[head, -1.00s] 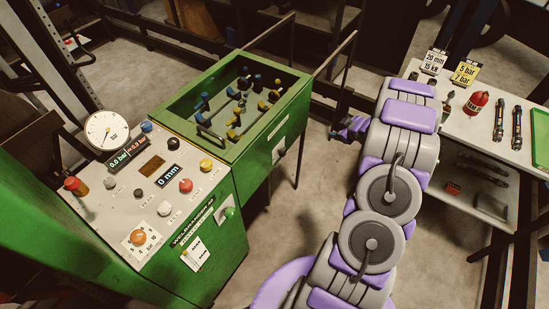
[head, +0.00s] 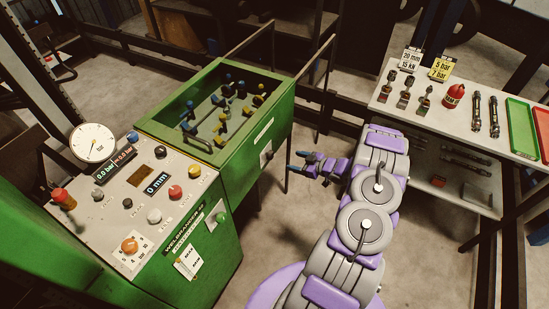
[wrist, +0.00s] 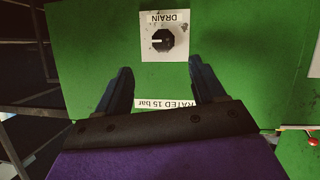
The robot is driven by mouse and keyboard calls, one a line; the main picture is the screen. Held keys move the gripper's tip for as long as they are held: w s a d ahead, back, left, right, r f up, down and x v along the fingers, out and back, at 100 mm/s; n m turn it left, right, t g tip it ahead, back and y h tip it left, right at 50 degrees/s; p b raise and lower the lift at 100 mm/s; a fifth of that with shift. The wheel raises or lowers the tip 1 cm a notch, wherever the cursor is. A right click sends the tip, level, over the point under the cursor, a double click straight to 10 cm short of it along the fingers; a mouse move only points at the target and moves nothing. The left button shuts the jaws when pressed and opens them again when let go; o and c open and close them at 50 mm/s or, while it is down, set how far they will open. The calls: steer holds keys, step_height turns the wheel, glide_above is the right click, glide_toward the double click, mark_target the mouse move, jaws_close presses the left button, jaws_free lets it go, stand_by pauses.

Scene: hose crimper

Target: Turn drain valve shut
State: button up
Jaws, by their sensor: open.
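The drain valve (wrist: 163,41) is a dark faceted knob on a white plate marked DRAIN, which appears upside down in the wrist view. A white mark on the knob points left in that view. The plate (head: 265,154) also shows small on the right side of the green tank in the head view; the knob is too small to read there. My gripper (wrist: 161,68) is open and empty, its two dark blue fingers either side of the knob's line but short of it. In the head view my gripper (head: 296,163) points at that tank side, apart from it.
The green tank (head: 280,112) holds several blue and yellow fittings. The control panel (head: 150,185), with a gauge (head: 92,143) and 0.0 bar display, is at left. A white bench (head: 480,131) with tools and trays stands at right. Floor between them is clear.

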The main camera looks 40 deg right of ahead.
mark_target(273, 156)
steer(key=b+x, duration=0.2)
steer(key=x, duration=0.9)
steer(key=shift+a, duration=0.15)
steer(key=shift+w+f, duration=0.15)
steer(key=shift+w, duration=0.35)
steer(key=shift+w+a, duration=0.1)
steer(key=shift+a, duration=0.1)
steer(key=shift+a, duration=0.1)
steer(key=c, duration=1)
steer(key=shift+c, duration=0.2)
